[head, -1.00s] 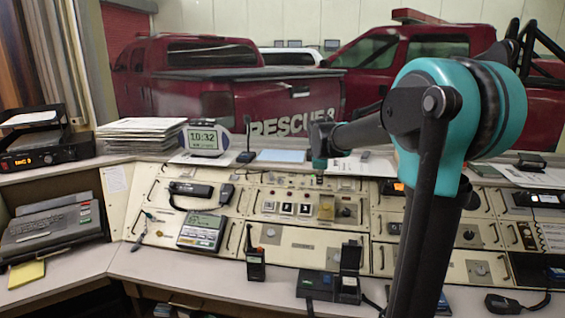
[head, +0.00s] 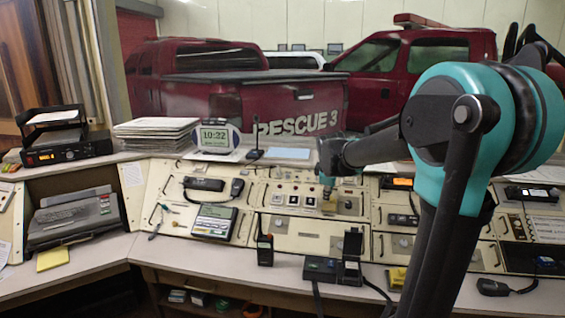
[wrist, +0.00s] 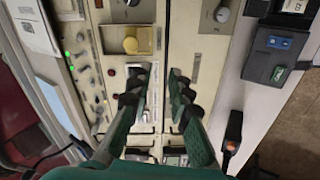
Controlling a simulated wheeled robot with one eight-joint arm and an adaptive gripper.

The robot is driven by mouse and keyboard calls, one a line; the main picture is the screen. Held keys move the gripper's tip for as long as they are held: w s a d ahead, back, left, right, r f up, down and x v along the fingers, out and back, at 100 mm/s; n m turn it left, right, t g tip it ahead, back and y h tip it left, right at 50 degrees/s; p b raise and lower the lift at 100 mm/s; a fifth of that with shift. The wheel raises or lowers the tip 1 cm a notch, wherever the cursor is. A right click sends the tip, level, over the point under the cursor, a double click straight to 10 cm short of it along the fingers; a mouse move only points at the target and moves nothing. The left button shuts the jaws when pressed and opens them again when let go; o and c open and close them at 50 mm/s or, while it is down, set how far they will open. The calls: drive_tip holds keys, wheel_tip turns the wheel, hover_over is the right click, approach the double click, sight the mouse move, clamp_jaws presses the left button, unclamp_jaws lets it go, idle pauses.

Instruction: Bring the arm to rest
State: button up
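My teal and black arm rises on the right of the head view and reaches left over the console (head: 285,232).
A handheld radio (head: 265,250) and a dark device with a raised part (head: 322,268) stand on the front ledge (head: 200,262). A clock (head: 215,140), stacked papers (head: 155,130) and a phone handset (head: 204,184) sit left of my gripper. Red trucks show behind.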

drive_tip(key=s+d+f+m, duration=0.1)
drive_tip(key=s+f+m, duration=0.3)
drive_tip(key=s, duration=0.6)
drive_tip(key=s+d+f+m+g, duration=0.1)
drive_tip(key=s+f+m, duration=0.4)
drive_tip(key=s+f, duration=0.3)
drive_tip(key=s+d+f+m+y, duration=0.1)
drive_tip(key=s+f+m, duration=0.3)
drive_tip(key=s, duration=0.8)
wheel_tip(320, 180, down, 2)
drive_tip(key=shift+g, duration=0.4)
